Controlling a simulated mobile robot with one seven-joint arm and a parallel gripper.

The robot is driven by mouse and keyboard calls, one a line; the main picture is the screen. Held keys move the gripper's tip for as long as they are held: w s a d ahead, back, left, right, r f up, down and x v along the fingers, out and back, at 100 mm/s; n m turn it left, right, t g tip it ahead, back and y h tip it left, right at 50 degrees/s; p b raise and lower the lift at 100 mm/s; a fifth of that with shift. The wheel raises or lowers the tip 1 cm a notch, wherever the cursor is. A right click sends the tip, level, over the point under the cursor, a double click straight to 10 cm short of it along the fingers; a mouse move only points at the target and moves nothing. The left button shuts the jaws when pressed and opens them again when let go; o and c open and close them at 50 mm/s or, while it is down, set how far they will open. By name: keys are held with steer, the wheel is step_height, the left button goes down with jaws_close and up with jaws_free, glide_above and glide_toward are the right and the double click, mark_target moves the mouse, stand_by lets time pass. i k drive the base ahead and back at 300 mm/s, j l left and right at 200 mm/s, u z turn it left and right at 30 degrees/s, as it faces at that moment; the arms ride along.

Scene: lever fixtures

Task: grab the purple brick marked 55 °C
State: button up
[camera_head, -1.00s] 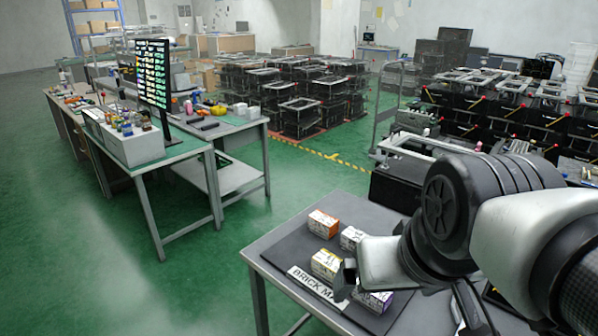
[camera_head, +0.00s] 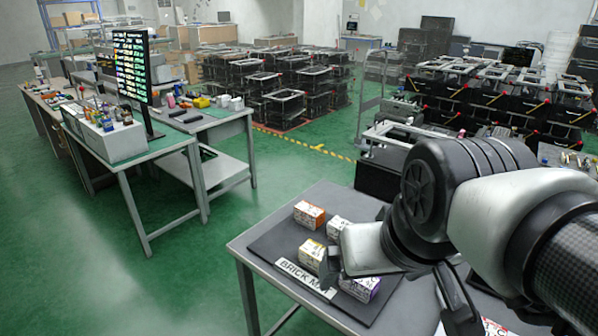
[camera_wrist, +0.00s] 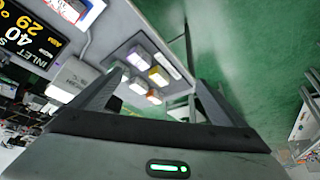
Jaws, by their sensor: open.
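The purple brick (camera_head: 360,288) is on the dark brick mat (camera_head: 268,243), at its near right side. My gripper partly covers it in the head view, and its marking is not readable. In the wrist view the purple brick (camera_wrist: 138,62) lies at the upper left of the group, small and some way off. My gripper (camera_wrist: 160,80) is open and empty, its two fingers spread with the mat and bricks seen between them. In the head view my gripper (camera_head: 331,266) hangs over the mat and its fingers are seen edge-on.
An orange brick (camera_head: 309,214), a white brick (camera_head: 338,229) and a yellow brick (camera_head: 312,256) share the mat. A white "BRICK MAT" label (camera_head: 306,279) lies along its edge. A dark display with numbers (camera_wrist: 28,32) and a white box (camera_wrist: 72,78) are left in the wrist view.

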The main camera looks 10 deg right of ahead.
mark_target(364, 290)
steer(key=i+j+z, duration=0.15)
steer(key=j+z, duration=0.35)
steer(key=i+j+z, duration=0.1)
steer(key=j+z, duration=0.9)
steer(key=i+l, duration=0.05)
